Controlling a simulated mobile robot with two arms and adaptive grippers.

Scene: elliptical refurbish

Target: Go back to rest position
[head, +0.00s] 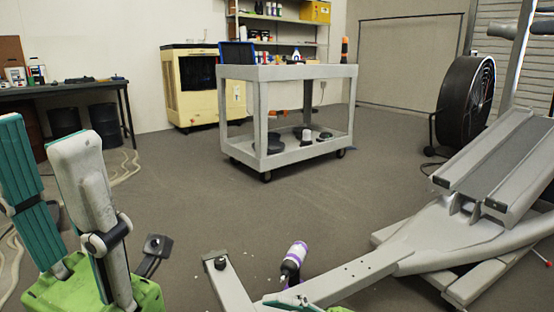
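I cannot make out either of my grippers in the head view. A white and purple bottle (297,254) with a dark end shows tilted at the bottom centre. It is beside the grey frame of the elliptical machine (430,240), and the frame's edge cuts off what lies below it. I cannot tell what supports the bottle. The machine's two sloping rails with dark strips rise at the right.
A grey cart (290,72) with things on both shelves stands mid-room. A yellow cooler (191,95) and shelving are behind it. A dark workbench (70,91) is at the left, a large black fan (466,100) at the right. Teal and white uprights (85,185) fill the lower left. Floor before the cart is clear.

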